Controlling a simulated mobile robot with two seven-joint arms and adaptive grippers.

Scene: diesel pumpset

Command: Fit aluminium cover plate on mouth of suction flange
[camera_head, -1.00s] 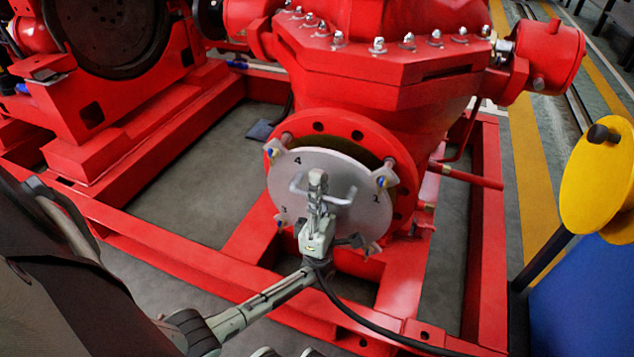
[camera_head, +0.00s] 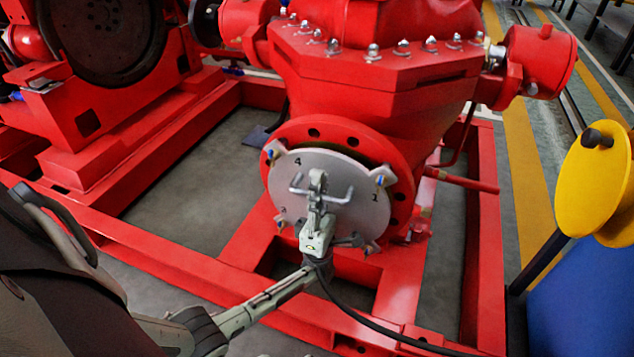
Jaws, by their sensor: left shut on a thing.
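The aluminium cover plate (camera_head: 345,174) is a grey disc with numbered lugs and a handle on its face. It stands upright in front of the red suction flange (camera_head: 399,158). The flange's upper and right rim with bolt holes shows around the plate. A dark gap shows along the plate's upper right edge; I cannot tell whether the plate touches the flange. My left gripper (camera_head: 318,187) is shut on the plate's handle at its middle, and it hides the plate's lower centre. My right gripper is not in view.
The red base frame (camera_head: 490,230) surrounds the pump, with grey floor inside it. A red pipe (camera_head: 462,180) sticks out right of the flange. A yellow disc (camera_head: 592,182) and a blue box (camera_head: 585,305) stand at the right. A black cable (camera_head: 385,330) hangs from my left wrist.

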